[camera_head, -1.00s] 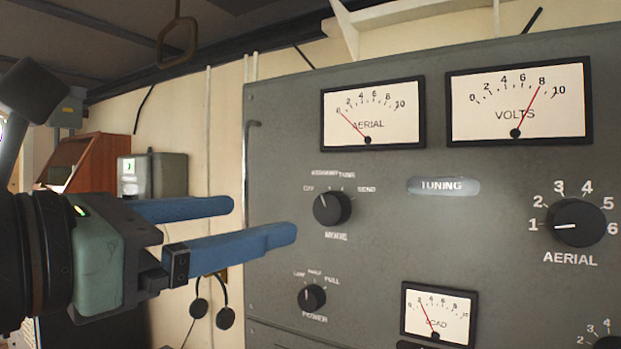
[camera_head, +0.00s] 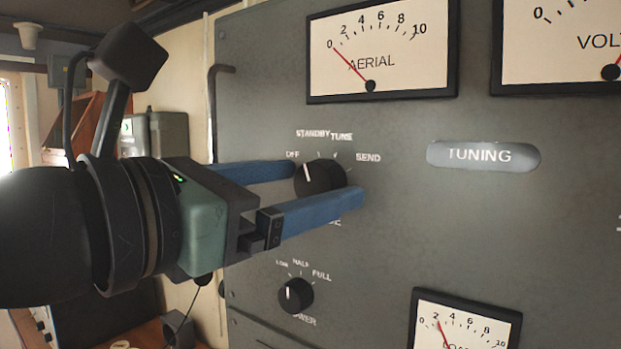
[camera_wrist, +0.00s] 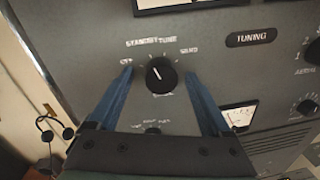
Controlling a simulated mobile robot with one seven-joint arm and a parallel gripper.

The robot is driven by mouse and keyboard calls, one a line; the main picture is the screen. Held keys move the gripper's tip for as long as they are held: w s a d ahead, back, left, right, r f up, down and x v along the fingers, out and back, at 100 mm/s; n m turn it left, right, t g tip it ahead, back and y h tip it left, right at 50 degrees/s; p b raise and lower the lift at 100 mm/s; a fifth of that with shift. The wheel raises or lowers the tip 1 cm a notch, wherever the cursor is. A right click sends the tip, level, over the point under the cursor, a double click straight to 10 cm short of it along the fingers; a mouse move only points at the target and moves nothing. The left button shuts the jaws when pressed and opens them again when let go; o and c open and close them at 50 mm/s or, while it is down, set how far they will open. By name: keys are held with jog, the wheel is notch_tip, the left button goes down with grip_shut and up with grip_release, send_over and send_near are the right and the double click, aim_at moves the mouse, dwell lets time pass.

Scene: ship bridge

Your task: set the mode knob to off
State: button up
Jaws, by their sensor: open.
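The mode knob (camera_head: 321,178) is a round black knob with a white pointer line on the grey panel. Labels OFF, STANDBY, TUNE and SEND arc over it; the line points up and slightly left, between OFF and STANDBY. My gripper (camera_head: 328,182) is open, its blue fingers on either side of the knob in the head view, the nearer one covering its lower edge and most of the name label. In the wrist view the knob (camera_wrist: 161,75) shows between and beyond the fingertips (camera_wrist: 158,72). I cannot tell whether either finger touches it.
The power knob (camera_head: 296,295) sits below, set near LOW. The aerial meter (camera_head: 382,50) is above and the load meter (camera_head: 465,322) at lower right. The TUNING plate (camera_head: 484,155) is to the right. A bent rod (camera_head: 213,110) runs along the panel's left edge.

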jog(key=shift+s, duration=0.15)
jog(key=shift+a, duration=0.1)
jog(key=shift+c, duration=1.4)
grip_shut()
jog(key=n+b, duration=0.1)
jog(key=n, duration=0.2)
jog(key=shift+f+n+b, duration=0.1)
jog(key=shift+n+b, duration=0.2)
jog(key=shift+b, duration=0.1)
jog(key=shift+n+t+b, duration=0.3)
jog(key=shift+n+b, duration=0.4)
jog(key=shift+n, duration=1.6)
